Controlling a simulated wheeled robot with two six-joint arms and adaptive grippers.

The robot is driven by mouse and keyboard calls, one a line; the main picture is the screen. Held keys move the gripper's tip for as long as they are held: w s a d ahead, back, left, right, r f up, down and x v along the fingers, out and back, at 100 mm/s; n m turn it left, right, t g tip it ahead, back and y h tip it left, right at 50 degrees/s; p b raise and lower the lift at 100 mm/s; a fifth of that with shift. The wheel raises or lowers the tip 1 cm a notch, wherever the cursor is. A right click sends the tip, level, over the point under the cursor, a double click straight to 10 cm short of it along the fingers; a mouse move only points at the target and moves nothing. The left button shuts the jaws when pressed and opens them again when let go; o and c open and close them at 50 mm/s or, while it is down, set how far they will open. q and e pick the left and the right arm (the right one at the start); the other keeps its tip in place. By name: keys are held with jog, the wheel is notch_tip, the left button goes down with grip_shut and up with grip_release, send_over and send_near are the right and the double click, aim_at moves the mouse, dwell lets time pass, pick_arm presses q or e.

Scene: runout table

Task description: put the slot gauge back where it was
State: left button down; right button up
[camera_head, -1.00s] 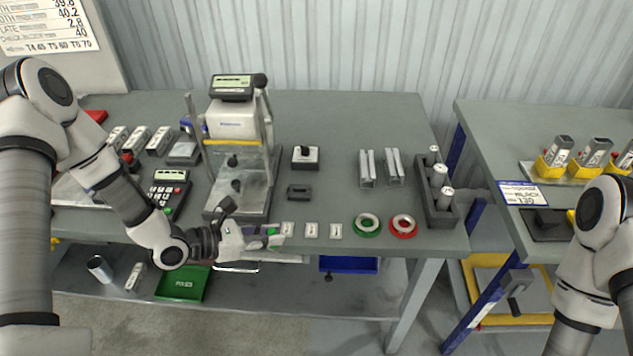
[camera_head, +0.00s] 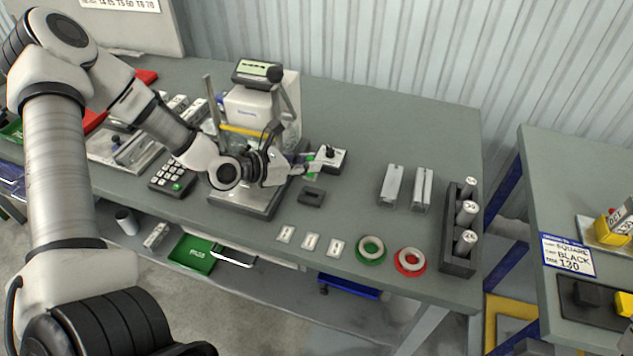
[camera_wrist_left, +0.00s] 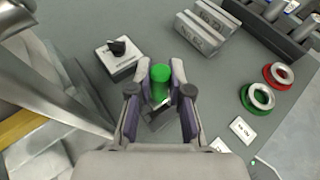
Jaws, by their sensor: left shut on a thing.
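My left gripper (camera_head: 305,164) is shut on a green-handled piece, which I take to be the slot gauge (camera_head: 311,158). In the left wrist view the green cylinder of the slot gauge (camera_wrist_left: 160,80) stands between the two fingers (camera_wrist_left: 161,92); its lower end is hard to make out. The gripper is over the table, close to the white block with a black knob (camera_head: 333,160). A small dark block with a slot (camera_head: 312,197) lies on the table nearer the front. My right gripper is out of view.
The measuring stand (camera_head: 255,110) is just left of the gripper. Small white labels (camera_head: 311,242), a green ring (camera_head: 371,250) and a red ring (camera_head: 410,262) lie near the front edge. Two metal channels (camera_head: 391,184) and a dark rack of cylinders (camera_head: 457,262) stand at right.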

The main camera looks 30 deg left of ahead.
aim_at(308, 179)
pick_arm(q)
jog(key=f, duration=0.3)
jog(key=shift+s, duration=0.35)
jog(key=f, duration=0.1)
jog(key=w+f, duration=0.1)
jog(key=shift+w+d+f, duration=0.1)
jog(key=shift+d+f, duration=0.25)
jog(key=shift+s+a+r, duration=0.1)
jog(key=shift+s+a, duration=0.15)
jog(key=shift+s, duration=0.05)
jog(key=shift+b, duration=0.3)
jog(key=shift+w+d+f, duration=0.1)
jog(key=shift+f, duration=0.3)
jog(key=c, duration=1.1)
grip_release()
jog(key=shift+r, duration=0.1)
